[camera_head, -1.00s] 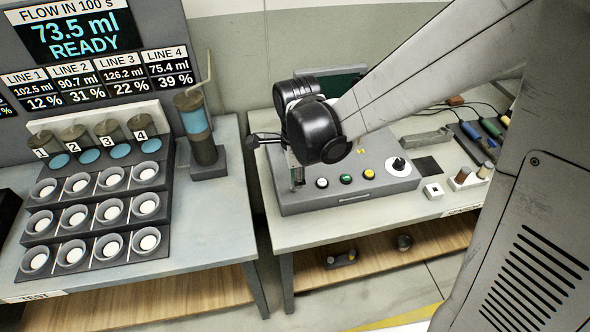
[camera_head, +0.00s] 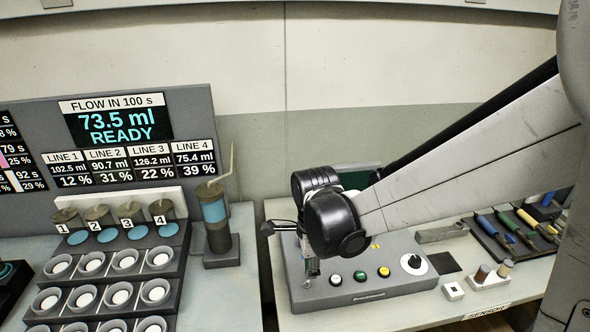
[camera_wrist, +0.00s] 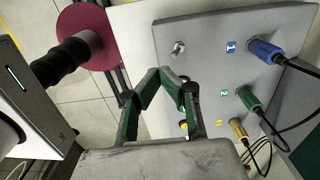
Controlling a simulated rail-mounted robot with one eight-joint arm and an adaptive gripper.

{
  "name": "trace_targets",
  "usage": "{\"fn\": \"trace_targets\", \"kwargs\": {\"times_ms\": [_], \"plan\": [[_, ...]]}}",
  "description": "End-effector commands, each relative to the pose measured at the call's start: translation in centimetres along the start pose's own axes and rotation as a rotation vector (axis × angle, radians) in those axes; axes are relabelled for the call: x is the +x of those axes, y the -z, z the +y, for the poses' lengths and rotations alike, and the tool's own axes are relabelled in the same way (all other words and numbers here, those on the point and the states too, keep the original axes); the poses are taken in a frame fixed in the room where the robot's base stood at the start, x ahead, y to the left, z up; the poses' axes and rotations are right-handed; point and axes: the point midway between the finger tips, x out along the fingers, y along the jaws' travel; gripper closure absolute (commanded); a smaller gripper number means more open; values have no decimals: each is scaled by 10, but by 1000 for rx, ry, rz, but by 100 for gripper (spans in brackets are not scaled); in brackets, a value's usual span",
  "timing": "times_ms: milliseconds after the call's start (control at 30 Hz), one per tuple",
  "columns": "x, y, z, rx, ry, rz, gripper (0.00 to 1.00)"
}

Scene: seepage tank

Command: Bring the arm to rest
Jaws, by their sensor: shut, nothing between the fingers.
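My arm reaches in from the right in the head view, and my gripper (camera_head: 311,270) points down at the left part of a grey control box (camera_head: 365,292). In the wrist view my gripper (camera_wrist: 162,76) has its green-padded fingers together, with nothing held between them. The wrist view also shows a grey panel (camera_wrist: 215,70) with a blue plug (camera_wrist: 264,50), a green plug (camera_wrist: 249,101) and a yellow plug (camera_wrist: 238,129) in numbered sockets. Whether the fingertips touch anything is unclear.
A stepped rack of cups (camera_head: 110,280) and an upright cylinder with a blue band (camera_head: 215,225) stand left of my gripper. A tray of coloured tools (camera_head: 515,235) lies at the right. A gap separates the two benches. A display board (camera_head: 115,122) stands behind.

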Motion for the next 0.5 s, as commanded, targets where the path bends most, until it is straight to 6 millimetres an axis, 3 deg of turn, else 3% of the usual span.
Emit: {"fn": "trace_targets", "kwargs": {"times_ms": [167,500], "plan": [[-10,9,5,-67,30,-4,100],[-51,49,32,-441,192,27,100]]}}
